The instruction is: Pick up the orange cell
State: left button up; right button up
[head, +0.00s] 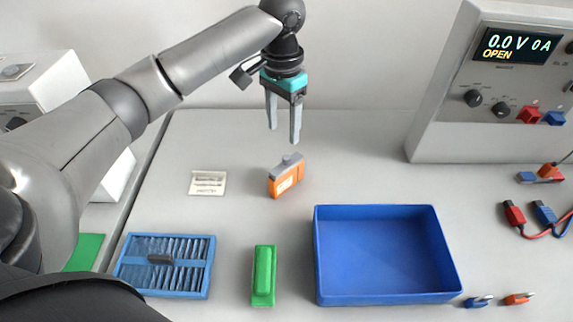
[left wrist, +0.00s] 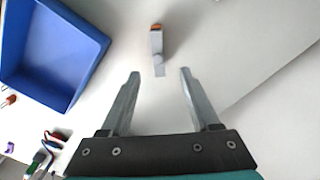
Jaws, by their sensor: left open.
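The orange cell (head: 286,179) is a small orange block with a grey top, standing on the table right of a small white label card. In the left wrist view the orange cell (left wrist: 157,42) shows mostly its grey top, ahead of the fingertips and between their lines. My left gripper (head: 283,134) is open and empty, above the table and over the cell, pointing down. Its two fingers also show in the left wrist view (left wrist: 158,75), apart from the cell. My right gripper is in neither view.
A blue bin (head: 385,295) stands right of the cell. A green block (head: 263,275) and a blue slotted tray (head: 206,283) lie in front. A cycler (head: 440,140) reading 0.0 V 0 A OPEN stands at back right, with leads (head: 515,214) nearby. The card (head: 208,183) lies left.

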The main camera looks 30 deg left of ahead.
aim_at(284, 158)
pick_arm(q)
notch_tip(284, 158, down, 8)
jog(key=shift+s+d+f+b, duration=0.1)
jog(key=shift+s+f+b, duration=0.05)
jog(key=shift+b, duration=0.5)
jog(key=shift+f, duration=0.85)
jog(key=f, duration=0.3)
jog(key=f+b, duration=0.1)
jog(key=shift+w+d+f, duration=0.2)
jog(key=shift+w, duration=0.1)
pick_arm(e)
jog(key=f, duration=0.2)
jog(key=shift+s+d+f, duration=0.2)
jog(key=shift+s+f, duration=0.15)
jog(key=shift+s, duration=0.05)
pick_arm(q)
grip_shut()
jog(key=shift+r, duration=0.1)
